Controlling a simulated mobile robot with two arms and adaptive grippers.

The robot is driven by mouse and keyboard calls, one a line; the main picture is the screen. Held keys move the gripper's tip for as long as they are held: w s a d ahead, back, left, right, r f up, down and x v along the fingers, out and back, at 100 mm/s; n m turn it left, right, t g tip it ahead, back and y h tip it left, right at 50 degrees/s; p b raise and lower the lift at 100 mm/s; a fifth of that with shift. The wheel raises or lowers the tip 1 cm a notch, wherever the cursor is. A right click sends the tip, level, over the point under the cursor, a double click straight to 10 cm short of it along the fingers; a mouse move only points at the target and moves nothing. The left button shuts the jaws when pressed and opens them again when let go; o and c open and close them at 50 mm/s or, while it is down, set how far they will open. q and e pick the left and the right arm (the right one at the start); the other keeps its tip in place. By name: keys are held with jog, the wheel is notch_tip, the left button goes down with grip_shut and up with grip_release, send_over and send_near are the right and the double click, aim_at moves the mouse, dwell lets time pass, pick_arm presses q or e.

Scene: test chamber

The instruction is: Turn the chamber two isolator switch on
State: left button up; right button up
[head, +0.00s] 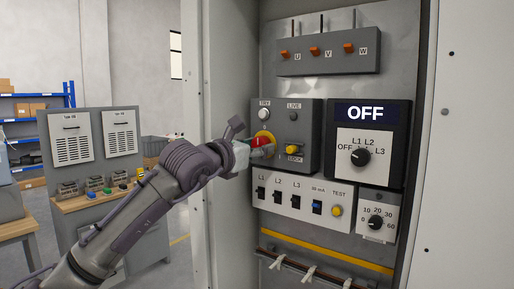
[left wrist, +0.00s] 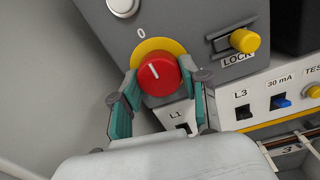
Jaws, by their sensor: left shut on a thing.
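The isolator switch is a red round knob (left wrist: 159,76) on a yellow disc, at the lower left of a grey panel box (head: 310,120). In the left wrist view a white mark on the knob points up and slightly left, toward the "0" label. My left gripper (left wrist: 160,88) is shut on the red knob, one finger on each side. In the head view the gripper (head: 256,148) partly hides the knob and disc. The display (head: 365,113) to the right reads "OFF". My right gripper is not in view.
A yellow lock knob (head: 292,149) sits right of the isolator. Below are breakers L1, L2 and L3 (head: 278,195) and a yellow test button (head: 336,211). The selector dial (head: 362,157) is at right. The cabinet's left wall (head: 228,70) stands close to my left arm.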

pick_arm(q)
jog(key=shift+f+m+b, duration=0.15)
jog(key=shift+m+b, duration=0.25)
jog(key=shift+b, duration=0.25)
jog(key=shift+c, duration=0.2)
jog(key=m+b, duration=0.5)
jog(key=m, duration=1.2)
jog(key=shift+b, duration=0.3)
jog(key=shift+m, duration=0.3)
jog(key=o, duration=1.1)
jog(key=shift+o, duration=0.2)
jog(key=shift+r, duration=0.2)
jog(key=shift+a, duration=0.1)
jog(key=v, duration=1.2)
jog(key=shift+f, duration=0.15)
